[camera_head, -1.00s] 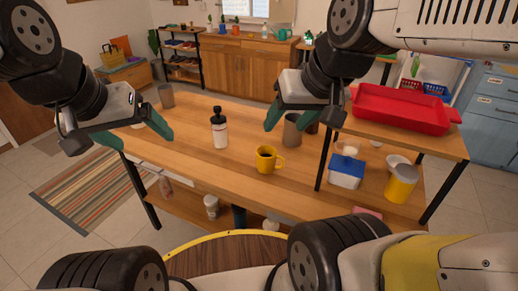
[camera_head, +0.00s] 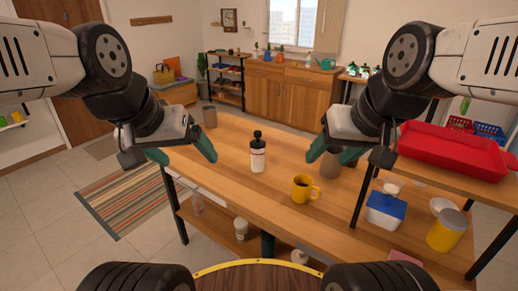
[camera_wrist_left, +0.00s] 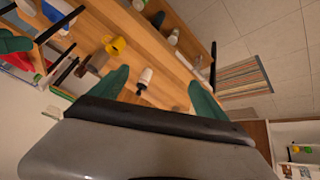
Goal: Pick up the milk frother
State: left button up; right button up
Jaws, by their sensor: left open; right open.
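A white, bottle-like thing with a black top and a thin red band (camera_head: 257,155) stands upright on the wooden table; it could be the milk frother, but I cannot be sure. It also shows in the left wrist view (camera_wrist_left: 146,77), between the finger directions and beyond the fingertips. My left gripper (camera_head: 182,154) is open and empty, above the table's left part, left of the bottle-like thing. It frames the left wrist view (camera_wrist_left: 158,80). My right gripper (camera_head: 333,154) is open, to the right of the bottle-like thing, partly in front of a grey-brown cup (camera_head: 331,170).
A yellow mug (camera_head: 301,189) stands right of the bottle-like thing.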

pick_arm(q)
jog(key=shift+w, duration=0.1)
dwell(0.3)
jog(key=w+f+m+t, duration=0.1)
jog(key=w+f+t, duration=0.1)
jog(key=w, duration=1.6)
jog(key=m+t+h, duration=0.3)
jog(key=m+t, duration=0.1)
jog(key=t, duration=0.1)
send_over(258, 151)
jog(key=s+a, duration=0.3)
jog(key=a, duration=0.4)
notch_tip(258, 151, down, 17)
jog(key=d+f+t+h, duration=0.1)
jog(key=f, duration=0.2)
jog(key=d+f+t, duration=0.1)
jog(key=f, duration=0.3)
jog(key=d+f+t+h, duration=0.1)
jog(key=f, duration=0.2)
jog(key=shift+s+d+f+h, duration=0.2)
jog(key=shift+s+d+h, duration=0.1)
jog(key=shift+d, duration=0.1)
jog(key=x, duration=0.7)
jog(key=shift+w+f, duration=0.1)
jog(key=shift+w, duration=0.3)
jog(key=shift+c, duration=0.2)
jog(key=c, duration=1.8)
